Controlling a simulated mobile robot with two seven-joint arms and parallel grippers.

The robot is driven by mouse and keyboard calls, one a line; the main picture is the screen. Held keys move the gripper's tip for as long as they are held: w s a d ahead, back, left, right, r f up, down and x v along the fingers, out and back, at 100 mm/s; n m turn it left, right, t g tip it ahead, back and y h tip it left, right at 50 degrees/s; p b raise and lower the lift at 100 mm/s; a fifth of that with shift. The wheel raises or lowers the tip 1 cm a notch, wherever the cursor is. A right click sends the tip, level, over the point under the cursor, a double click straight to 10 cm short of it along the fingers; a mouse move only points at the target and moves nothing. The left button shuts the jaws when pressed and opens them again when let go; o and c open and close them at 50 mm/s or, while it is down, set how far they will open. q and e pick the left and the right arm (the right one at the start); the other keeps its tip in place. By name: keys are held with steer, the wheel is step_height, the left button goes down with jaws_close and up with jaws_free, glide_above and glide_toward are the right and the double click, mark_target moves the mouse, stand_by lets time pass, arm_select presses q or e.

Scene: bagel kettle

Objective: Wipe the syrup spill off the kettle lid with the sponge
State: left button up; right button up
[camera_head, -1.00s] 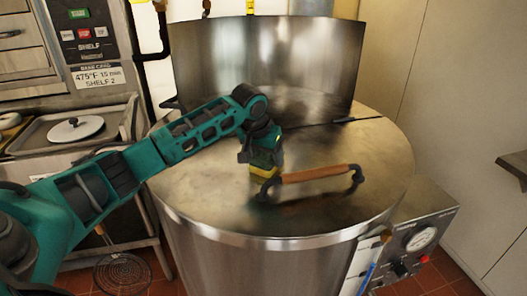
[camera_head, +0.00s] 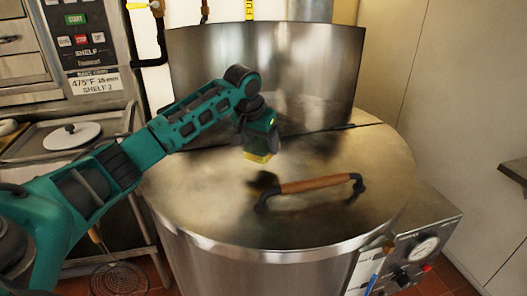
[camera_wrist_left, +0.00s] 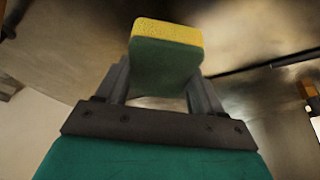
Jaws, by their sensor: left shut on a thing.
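My left gripper (camera_head: 259,147) points down over the kettle lid (camera_head: 200,195), behind the left end of its handle. It is shut on the sponge (camera_head: 257,158), which is yellow on one face and green on the other. The sponge appears a little above the lid, yellow face down. In the left wrist view the sponge (camera_wrist_left: 167,50) sits between both fingers. A dark patch (camera_head: 262,181) lies on the lid in front of the sponge; I cannot tell whether it is syrup or a shadow. My right gripper is not in view.
A wooden handle on black posts (camera_head: 316,184) rises from the lid. The raised rear cover (camera_head: 310,70) stands behind the gripper. A control box with a gauge (camera_head: 425,248) is at the front right.

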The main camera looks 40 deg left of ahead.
arm_select(q)
steer(key=shift+r, duration=1.75)
